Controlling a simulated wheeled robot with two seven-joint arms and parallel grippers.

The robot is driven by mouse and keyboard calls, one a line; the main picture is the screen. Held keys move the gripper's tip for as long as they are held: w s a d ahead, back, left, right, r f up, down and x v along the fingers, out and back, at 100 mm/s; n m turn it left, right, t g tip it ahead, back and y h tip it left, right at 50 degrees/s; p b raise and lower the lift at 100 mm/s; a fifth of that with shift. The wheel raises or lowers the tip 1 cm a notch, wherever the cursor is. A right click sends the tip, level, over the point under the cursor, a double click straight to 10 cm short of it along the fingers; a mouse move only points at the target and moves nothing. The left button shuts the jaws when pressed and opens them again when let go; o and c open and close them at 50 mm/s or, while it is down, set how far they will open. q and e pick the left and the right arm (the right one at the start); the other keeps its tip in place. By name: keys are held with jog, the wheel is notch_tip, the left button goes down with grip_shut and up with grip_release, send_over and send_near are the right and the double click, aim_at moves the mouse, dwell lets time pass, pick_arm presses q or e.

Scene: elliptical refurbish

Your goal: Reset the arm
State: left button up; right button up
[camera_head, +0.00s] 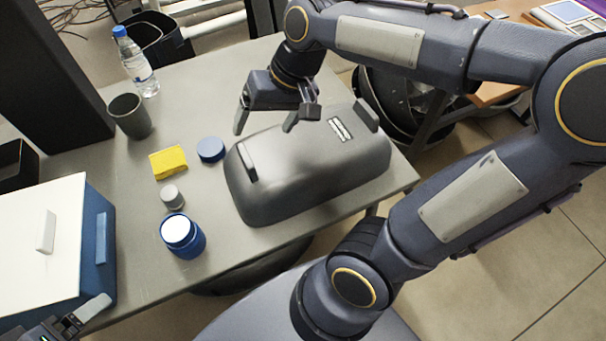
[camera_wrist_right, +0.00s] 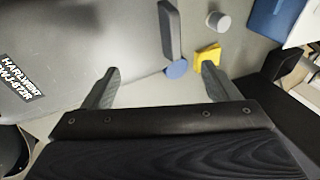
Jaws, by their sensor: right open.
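My right gripper (camera_head: 268,122) is above the back edge of a grey, rounded casing (camera_head: 305,175) in the head view. Its two fingers are spread apart with nothing between them. The casing lies on the table with a raised bar at each end and a label on top. In the right wrist view the open fingers (camera_wrist_right: 160,72) show, with part of the casing (camera_wrist_right: 90,45) and its label at the left. Only a fingertip and part of my left gripper (camera_head: 90,310) show at the bottom left of the head view, beside a blue box with a white lid (camera_head: 45,235).
On the grey table (camera_head: 225,85) are a bottle (camera_head: 138,65), a dark cup (camera_head: 130,117), a yellow sponge (camera_head: 168,162), a blue disc (camera_head: 211,150), a small grey cap (camera_head: 172,197) and a blue jar (camera_head: 183,240). Bare tabletop lies behind the disc.

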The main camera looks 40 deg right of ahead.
jog(key=s+f+n+t, duration=0.1)
jog(key=s+f+t, duration=0.2)
jog(key=s, duration=0.8)
notch_tip(320, 180, up, 9)
jog(key=s+p, duration=0.1)
jog(key=p, duration=0.9)
jog(key=shift+a+r, duration=0.2)
jog(key=shift+a, duration=0.25)
